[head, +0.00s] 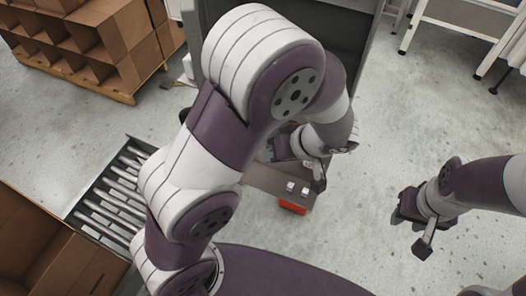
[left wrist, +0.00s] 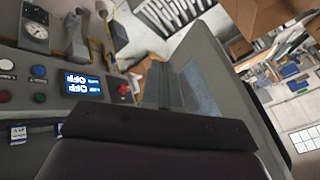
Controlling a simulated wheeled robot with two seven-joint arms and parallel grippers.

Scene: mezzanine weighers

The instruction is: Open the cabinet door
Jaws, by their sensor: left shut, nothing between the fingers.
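A grey cabinet (head: 373,50) stands at the top middle of the head view, largely hidden behind my left arm. A dark grey surface shows within its frame; I cannot tell whether that is its interior or a door. No handle is clearly visible. My left gripper (head: 298,163) is shut and empty, low in front of the cabinet. In the left wrist view a grey control panel (left wrist: 52,72) lies beyond the dark gripper edge, with buttons, a lit display and a red knob. My right gripper (head: 417,222) hangs over bare floor, apart from everything; its jaw opening is unclear.
A roller conveyor (head: 108,205) and an open cardboard box (head: 62,265) are at lower left. Shelved cartons (head: 95,40) on a pallet stand at upper left. A brown plate (head: 268,183) with small white blocks lies below my left gripper.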

